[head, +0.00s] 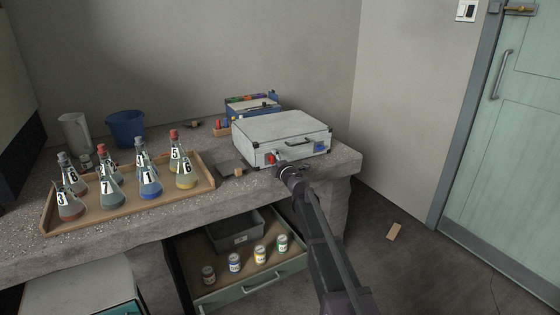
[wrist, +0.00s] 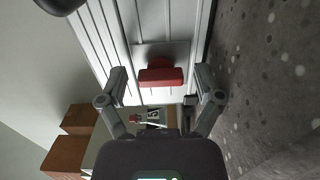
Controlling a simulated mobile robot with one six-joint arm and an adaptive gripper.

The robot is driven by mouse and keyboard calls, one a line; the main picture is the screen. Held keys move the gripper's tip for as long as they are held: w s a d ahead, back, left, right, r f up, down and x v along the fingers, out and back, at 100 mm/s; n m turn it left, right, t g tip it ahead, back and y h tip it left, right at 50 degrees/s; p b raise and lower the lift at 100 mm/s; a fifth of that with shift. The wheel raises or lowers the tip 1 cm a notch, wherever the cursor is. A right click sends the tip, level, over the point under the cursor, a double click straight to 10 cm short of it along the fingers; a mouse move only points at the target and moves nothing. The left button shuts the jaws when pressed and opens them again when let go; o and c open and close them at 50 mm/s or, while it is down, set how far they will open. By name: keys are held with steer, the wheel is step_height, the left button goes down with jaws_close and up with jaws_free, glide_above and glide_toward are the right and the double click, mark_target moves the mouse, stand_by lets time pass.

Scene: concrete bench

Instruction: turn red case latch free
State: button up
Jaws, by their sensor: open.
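A silver-white case (head: 281,132) lies shut on the concrete bench, with a dark handle on its front. The red latch (head: 270,158) is on the front face at the left, and a blue latch (head: 319,147) is at the right. In the wrist view the red latch (wrist: 161,76) shows as a red block on the case front (wrist: 177,28). My gripper (wrist: 161,85) is open with a finger on each side of the red latch; contact cannot be told. In the head view my gripper (head: 280,166) is at the case front and partly covers the area near the latch.
A wooden tray (head: 205,170) of numbered flasks stands left of the case. A blue bucket (head: 126,128) and a clear jug (head: 76,133) are behind it. An open drawer (head: 288,266) with several jars and a grey bin (head: 236,230) sticks out below the bench.

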steer(key=shift+n, duration=0.4)
steer(key=shift+r+n, duration=0.1)
steer(key=shift+n, duration=1.9)
steer(key=n, duration=0.8)
steer(key=shift+s+r+n, duration=0.1)
steer(key=shift+n, duration=0.3)
steer(key=n, duration=0.4)
steer(key=shift+a, duration=0.1)
steer(key=v, duration=1.4)
steer(key=s+d+r+m+h+p, duration=0.1)
steer(key=d+r+m+h+p, duration=0.4)
steer(key=d+m, duration=0.4)
steer(key=s+d+r+m+h+p, duration=0.2)
steer(key=d+r+m+h+p, duration=0.3)
steer(key=m, duration=0.7)
steer(key=d+h+p, duration=0.2)
steer(key=d+p, duration=0.2)
steer(key=shift+r+p, duration=0.15)
steer(key=shift+p, duration=0.2)
